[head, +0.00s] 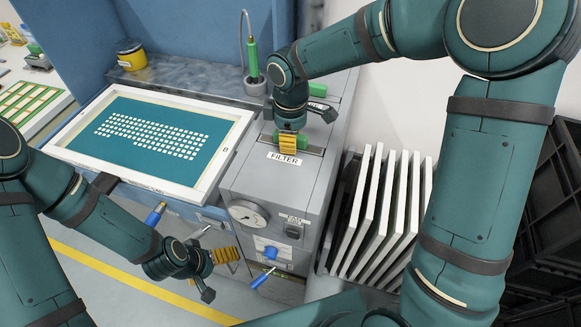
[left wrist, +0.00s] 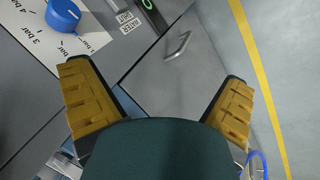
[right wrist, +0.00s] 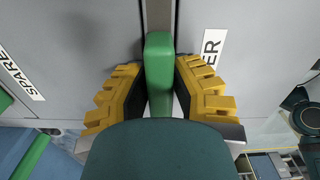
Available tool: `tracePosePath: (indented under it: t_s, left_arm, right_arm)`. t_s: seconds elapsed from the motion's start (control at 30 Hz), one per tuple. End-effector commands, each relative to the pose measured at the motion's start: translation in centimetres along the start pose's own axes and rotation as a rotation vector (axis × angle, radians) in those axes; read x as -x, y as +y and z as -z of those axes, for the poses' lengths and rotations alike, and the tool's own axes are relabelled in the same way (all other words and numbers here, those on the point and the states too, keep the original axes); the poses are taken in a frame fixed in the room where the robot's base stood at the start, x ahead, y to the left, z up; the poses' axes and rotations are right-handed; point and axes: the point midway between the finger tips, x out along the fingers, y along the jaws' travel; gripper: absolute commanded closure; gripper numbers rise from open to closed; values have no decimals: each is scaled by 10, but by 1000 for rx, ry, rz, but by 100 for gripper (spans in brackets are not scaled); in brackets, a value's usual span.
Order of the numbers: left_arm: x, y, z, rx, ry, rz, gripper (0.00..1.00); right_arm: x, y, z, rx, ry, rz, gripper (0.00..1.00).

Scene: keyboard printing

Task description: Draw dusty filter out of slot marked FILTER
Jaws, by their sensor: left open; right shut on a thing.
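The filter's green handle (head: 303,143) shows at the slot behind the FILTER label (head: 285,159), on top of the grey cabinet. My right gripper (head: 288,146) is shut on this handle from above. In the right wrist view the green handle (right wrist: 159,72) stands between the yellow fingers, beside the partly covered FILTER label (right wrist: 210,50). The rest of the filter is hidden, so I cannot see any dust. My left gripper (head: 225,255) is open and empty in front of the cabinet. In the left wrist view its fingers (left wrist: 162,105) are wide apart.
A second green handle (head: 318,90) stands further back; a SPARE label (right wrist: 22,75) shows in the right wrist view. A framed screen (head: 150,140) lies left of the cabinet. White panels (head: 385,205) stand in a rack at right. The gauge (head: 248,214) and blue knob (head: 270,252) are on the front.

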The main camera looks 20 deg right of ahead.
Motion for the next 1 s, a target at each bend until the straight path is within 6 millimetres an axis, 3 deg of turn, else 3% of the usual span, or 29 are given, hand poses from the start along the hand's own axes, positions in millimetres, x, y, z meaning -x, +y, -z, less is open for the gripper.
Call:
tracePosePath:
  t_s: [0.17, 1.0]
  left_arm:
    - [1, 0, 0, 0, 0, 0, 0]
    - [29, 11, 13, 8, 28, 3, 0]
  right_arm:
    - [0, -1, 0, 2, -2, 3, 100]
    - [40, 0, 0, 3, 0, 0, 100]
